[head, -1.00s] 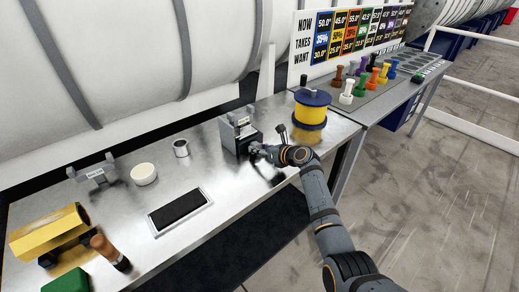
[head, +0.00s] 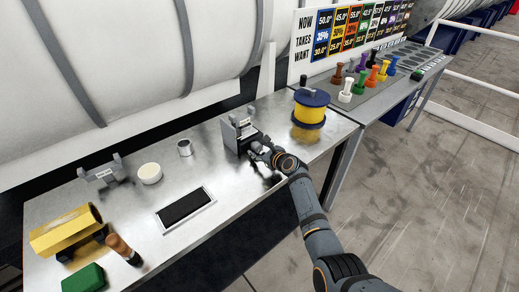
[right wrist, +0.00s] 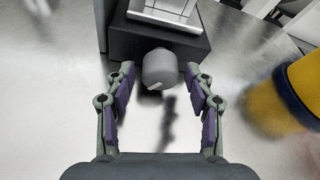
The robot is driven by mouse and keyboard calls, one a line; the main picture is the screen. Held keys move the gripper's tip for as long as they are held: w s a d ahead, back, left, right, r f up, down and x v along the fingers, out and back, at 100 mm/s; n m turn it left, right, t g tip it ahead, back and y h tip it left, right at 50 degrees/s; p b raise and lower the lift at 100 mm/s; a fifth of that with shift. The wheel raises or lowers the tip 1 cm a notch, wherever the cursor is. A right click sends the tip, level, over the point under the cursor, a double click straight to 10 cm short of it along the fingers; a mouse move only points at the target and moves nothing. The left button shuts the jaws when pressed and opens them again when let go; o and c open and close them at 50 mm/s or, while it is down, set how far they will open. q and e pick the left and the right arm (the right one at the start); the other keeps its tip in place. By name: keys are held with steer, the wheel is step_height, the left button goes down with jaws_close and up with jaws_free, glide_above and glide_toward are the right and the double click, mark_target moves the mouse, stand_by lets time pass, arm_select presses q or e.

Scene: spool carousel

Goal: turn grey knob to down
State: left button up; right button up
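The grey knob (right wrist: 160,70) is on the front face of a dark box (right wrist: 150,40) in the right wrist view, with a light mark on its lower left. The box also shows in the head view (head: 232,143) on the metal bench; there the knob is hard to make out behind my gripper. My right gripper (right wrist: 163,82) is open, its purple-padded fingers on either side of the knob with gaps left and right. In the head view the right gripper (head: 257,149) is at the front of the box. My left gripper is not in view.
A yellow spool (head: 309,110) with a dark blue lid stands right of the box, close to my right arm. A black pad (head: 185,206), white bowl (head: 150,173) and metal cup (head: 184,148) are on the bench (head: 150,222) to the left.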

steer(key=shift+s, duration=0.1)
steer(key=v, duration=1.2)
